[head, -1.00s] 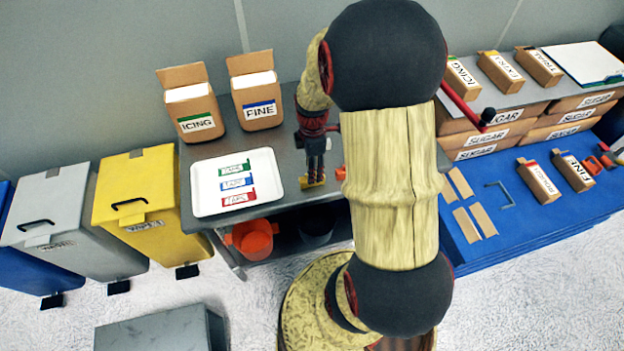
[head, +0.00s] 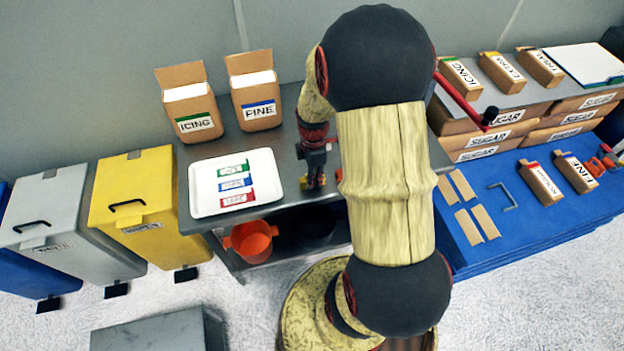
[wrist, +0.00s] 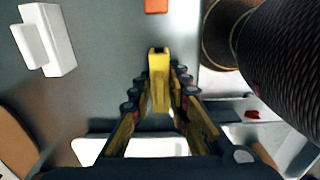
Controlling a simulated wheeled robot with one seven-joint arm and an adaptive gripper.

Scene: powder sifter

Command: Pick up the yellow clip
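The yellow clip (wrist: 158,82) stands between the two fingers of my gripper (wrist: 160,85) in the wrist view. The fingers lie close along both its sides. I cannot tell whether they press on it or a thin gap is left. In the head view my gripper (head: 314,180) points down at the grey table, just right of the white tray. Only small dark yellow patches show at its tips there, so the clip is mostly hidden.
The white tray (head: 266,168) holds green, blue and red labelled pieces. ICING (head: 193,118) and FINE (head: 256,98) boxes stand behind it. An orange item (wrist: 156,5) lies beyond the clip. My arm covers the table's right part.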

